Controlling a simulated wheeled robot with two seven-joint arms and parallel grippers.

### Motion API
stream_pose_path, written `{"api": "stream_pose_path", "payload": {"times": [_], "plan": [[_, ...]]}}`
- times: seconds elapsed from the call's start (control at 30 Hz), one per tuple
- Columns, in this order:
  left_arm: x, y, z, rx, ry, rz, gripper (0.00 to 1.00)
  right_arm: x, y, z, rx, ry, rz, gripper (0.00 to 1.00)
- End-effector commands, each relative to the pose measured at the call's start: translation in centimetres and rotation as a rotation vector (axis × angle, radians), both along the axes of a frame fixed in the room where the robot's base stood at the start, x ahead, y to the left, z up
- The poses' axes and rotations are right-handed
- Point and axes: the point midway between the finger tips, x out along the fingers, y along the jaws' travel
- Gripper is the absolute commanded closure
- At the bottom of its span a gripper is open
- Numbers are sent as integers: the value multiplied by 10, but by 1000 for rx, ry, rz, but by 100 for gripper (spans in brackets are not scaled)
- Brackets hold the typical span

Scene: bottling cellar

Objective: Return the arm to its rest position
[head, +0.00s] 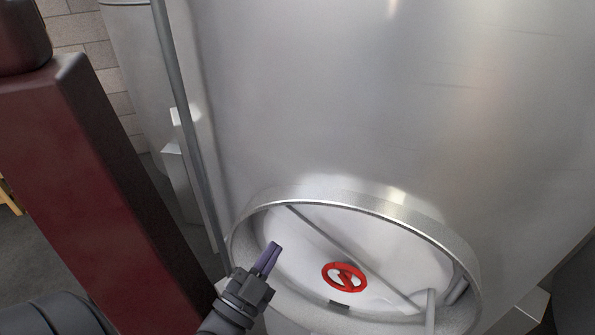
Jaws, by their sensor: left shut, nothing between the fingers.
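My left gripper (268,259) is in front of the lower left part of the round hatch (390,228) on a large steel tank (390,110). Its purple fingers are shut and hold nothing. A red handwheel (344,277) sits at the middle of the hatch, to the right of the fingers and apart from them. My right gripper does not show.
A thin vertical pipe (188,120) runs along the tank's left side. Another tank (138,50) stands behind it against a brick wall (88,45). A dark red post (85,190) fills the left. Grey floor (40,250) shows at the far left.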

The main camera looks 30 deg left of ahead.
Motion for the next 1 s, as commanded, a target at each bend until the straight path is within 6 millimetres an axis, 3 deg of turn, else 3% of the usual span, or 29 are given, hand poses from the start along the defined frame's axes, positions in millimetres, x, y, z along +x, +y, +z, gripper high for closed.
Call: {"api": "stream_pose_path", "payload": {"times": [0.1, 0.17, 0.27, 0.3, 0.37, 0.4, 0.47, 0.5, 0.6, 0.7, 0.8, 1.0], "plan": [[1, 0, -7, -8, 18, -1, 100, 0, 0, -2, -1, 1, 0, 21], [2, -2, -32, -38, 83, -2, 100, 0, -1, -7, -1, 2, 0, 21], [-1, -11, -118, -136, 315, -3, 100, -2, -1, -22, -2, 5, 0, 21], [-8, -17, -161, -185, 439, -3, 100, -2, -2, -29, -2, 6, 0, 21], [-26, -28, -224, -251, 631, 1, 100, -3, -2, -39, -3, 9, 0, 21], [-43, -35, -263, -286, 761, 9, 100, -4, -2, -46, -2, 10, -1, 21], [-75, -46, -318, -332, 958, 25, 100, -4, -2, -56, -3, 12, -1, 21], [-100, -51, -351, -354, 1088, 40, 100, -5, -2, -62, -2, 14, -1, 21], [-168, -59, -413, -381, 1389, 96, 100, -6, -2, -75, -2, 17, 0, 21], [-226, -59, -445, -376, 1615, 158, 100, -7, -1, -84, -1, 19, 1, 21], [-261, -55, -457, -366, 1740, 204, 100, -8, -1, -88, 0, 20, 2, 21], [-273, -54, -457, -360, 1783, 222, 100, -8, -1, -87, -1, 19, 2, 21]]}}
